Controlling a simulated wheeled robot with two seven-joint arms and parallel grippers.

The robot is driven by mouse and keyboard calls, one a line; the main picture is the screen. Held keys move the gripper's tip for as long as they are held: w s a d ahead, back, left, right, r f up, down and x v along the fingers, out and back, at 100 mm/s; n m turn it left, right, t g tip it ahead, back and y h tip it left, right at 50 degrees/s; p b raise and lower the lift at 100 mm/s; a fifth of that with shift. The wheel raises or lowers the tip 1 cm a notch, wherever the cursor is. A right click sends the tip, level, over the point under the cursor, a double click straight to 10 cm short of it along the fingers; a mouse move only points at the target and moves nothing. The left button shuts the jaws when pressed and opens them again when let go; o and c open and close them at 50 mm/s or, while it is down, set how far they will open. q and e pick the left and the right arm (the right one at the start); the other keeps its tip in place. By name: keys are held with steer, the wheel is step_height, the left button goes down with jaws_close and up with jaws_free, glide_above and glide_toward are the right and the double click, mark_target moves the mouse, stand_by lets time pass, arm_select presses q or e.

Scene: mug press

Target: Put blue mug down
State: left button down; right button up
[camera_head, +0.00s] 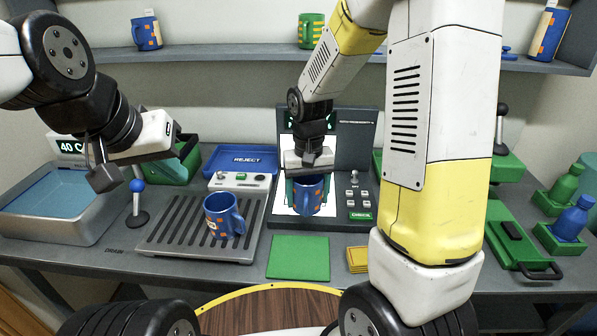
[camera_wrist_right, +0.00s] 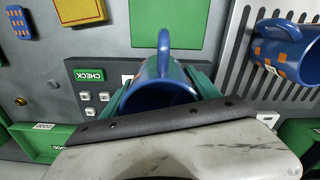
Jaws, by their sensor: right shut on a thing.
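A blue mug with orange squares (camera_head: 307,197) is upright at the check station (camera_head: 352,140), in front of its lit white panel. My right gripper (camera_head: 308,178) is shut on this mug from above and behind. In the right wrist view the mug (camera_wrist_right: 160,96) sits between the teal fingers, handle toward the top of the picture. Whether its base touches the station is hard to tell. A second blue mug with orange squares (camera_head: 222,215) stands on the grey slatted rack (camera_head: 165,238).
A blue REJECT tray (camera_head: 240,160) lies behind the rack. A green mat (camera_head: 299,257) is in front of the station. A basin (camera_head: 60,205) is at left. Green trays and blue and green bottles (camera_head: 572,219) stand at right. Shelf mugs (camera_head: 146,33) are above.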

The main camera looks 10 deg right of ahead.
steer(key=w, duration=0.4)
steer(key=w+d, duration=0.1)
steer(key=w, duration=0.2)
steer(key=w+f, duration=0.1)
steer(key=w, duration=0.3)
steer(key=shift+w+d, duration=0.3)
steer(key=shift+f, duration=1.8)
steer(key=shift+f, duration=0.1)
steer(key=o, duration=2)
steer(key=shift+c, duration=0.2)
